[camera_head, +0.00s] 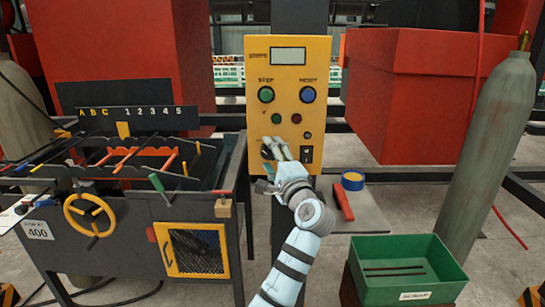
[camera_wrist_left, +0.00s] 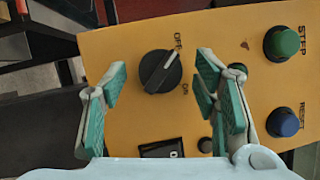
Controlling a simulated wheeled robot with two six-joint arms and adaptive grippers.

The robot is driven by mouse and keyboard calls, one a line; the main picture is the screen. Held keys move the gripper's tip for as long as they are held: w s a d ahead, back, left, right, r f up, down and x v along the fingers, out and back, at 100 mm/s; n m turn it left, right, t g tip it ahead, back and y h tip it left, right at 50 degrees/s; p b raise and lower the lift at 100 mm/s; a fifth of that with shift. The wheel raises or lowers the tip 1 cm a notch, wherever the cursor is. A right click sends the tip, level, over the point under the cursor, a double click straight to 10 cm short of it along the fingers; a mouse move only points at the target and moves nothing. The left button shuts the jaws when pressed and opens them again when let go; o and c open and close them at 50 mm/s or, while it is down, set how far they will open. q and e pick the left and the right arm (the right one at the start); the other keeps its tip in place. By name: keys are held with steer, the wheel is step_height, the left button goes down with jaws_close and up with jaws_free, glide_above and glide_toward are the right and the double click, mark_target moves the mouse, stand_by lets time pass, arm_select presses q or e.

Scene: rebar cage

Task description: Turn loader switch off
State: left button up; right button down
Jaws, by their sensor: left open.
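The yellow control panel (camera_head: 258,90) stands upright in the middle of the head view. In the left wrist view, a round black rotary switch (camera_wrist_left: 158,72) sits on the panel between OFF and ON lettering. Its raised ridge slants, and the pale line on it points to the upper right, towards OFF. My left gripper (camera_head: 274,151) is in front of the panel's lower left part and hides the switch in the head view. Its green-padded fingers are open, one on each side of the switch, with nothing between them held; I cannot tell whether they touch the panel. My right gripper is not in view.
A green STEP button (camera_wrist_left: 286,43) and a blue RESET button (camera_wrist_left: 282,122) are near the switch. A black rocker (camera_head: 306,154) is at the panel's lower right. A workbench (camera_head: 120,215) stands left; a green bin (camera_head: 405,262) and gas cylinder (camera_head: 490,150) stand right.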

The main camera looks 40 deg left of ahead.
arm_select(q)
steer(key=r+v, duration=0.1)
steer(key=v, duration=0.6)
steer(key=shift+s+d+f, duration=0.15)
steer(key=shift+d+f, duration=0.05)
steer(key=shift+f, duration=0.3)
